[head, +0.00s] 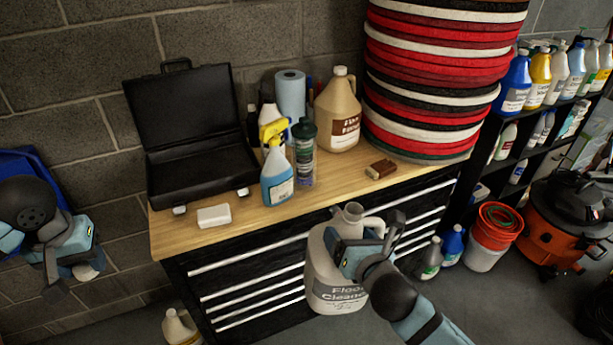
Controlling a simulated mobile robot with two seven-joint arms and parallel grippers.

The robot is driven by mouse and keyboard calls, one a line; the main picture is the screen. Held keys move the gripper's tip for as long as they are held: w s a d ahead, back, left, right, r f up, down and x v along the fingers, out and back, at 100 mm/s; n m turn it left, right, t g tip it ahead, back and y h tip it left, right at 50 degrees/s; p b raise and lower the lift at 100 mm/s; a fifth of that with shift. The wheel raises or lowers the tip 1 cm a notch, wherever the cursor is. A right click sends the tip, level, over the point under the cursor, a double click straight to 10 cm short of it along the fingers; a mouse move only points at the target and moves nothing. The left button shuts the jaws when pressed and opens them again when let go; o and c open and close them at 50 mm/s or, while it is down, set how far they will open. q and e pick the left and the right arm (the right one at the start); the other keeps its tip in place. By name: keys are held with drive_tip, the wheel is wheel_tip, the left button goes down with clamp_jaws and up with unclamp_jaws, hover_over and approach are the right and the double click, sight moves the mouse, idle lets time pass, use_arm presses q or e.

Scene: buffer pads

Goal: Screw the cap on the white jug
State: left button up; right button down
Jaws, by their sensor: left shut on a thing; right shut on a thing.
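The white jug (322,270), labelled as floor cleaner, hangs upright in front of the drawer cabinet. Its neck (352,209) points up and shows no cap. My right gripper (368,238) is shut on the jug near its handle and hides part of its upper right side. My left gripper (72,280) is at the far left, well away from the jug. It is shut on a small pale thing (88,270) that looks like the cap, mostly hidden by the fingers.
The wooden worktop (250,225) holds an open black case (190,185), a blue spray bottle (277,180), a tan jug (338,115), a white block (214,216) and a tall stack of pads (430,85). Another jug (180,328) stands on the floor. Shelves and buckets are at right.

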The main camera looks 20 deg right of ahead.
drive_tip(key=w+a+n+g+y, duration=0.1)
drive_tip(key=w+a+n+y, duration=0.3)
drive_tip(key=a, duration=0.5)
drive_tip(key=w+a+r+n+g+y, duration=0.1)
drive_tip(key=w+a+n+g+y, duration=0.1)
drive_tip(key=a+y, duration=0.4)
drive_tip(key=w+a+n, duration=0.1)
drive_tip(key=a+n, duration=0.1)
drive_tip(key=a, duration=0.1)
drive_tip(key=shift+w+r+g, duration=0.3)
drive_tip(key=shift+w, duration=0.1)
use_arm(q)
drive_tip(key=w+d+r+m, duration=0.1)
drive_tip(key=d+r+m, duration=0.1)
drive_tip(key=d, duration=0.8)
drive_tip(key=w+d+r+m, duration=0.1)
drive_tip(key=d+r, duration=0.3)
drive_tip(key=d, duration=0.6)
drive_tip(key=w+d+r+m, duration=0.2)
drive_tip(key=d+r, duration=0.1)
drive_tip(key=d, duration=0.8)
drive_tip(key=shift+w+r+m, duration=0.3)
drive_tip(key=shift+w, duration=0.1)
drive_tip(key=shift+a+f, duration=0.2)
drive_tip(key=shift+f, duration=1.8)
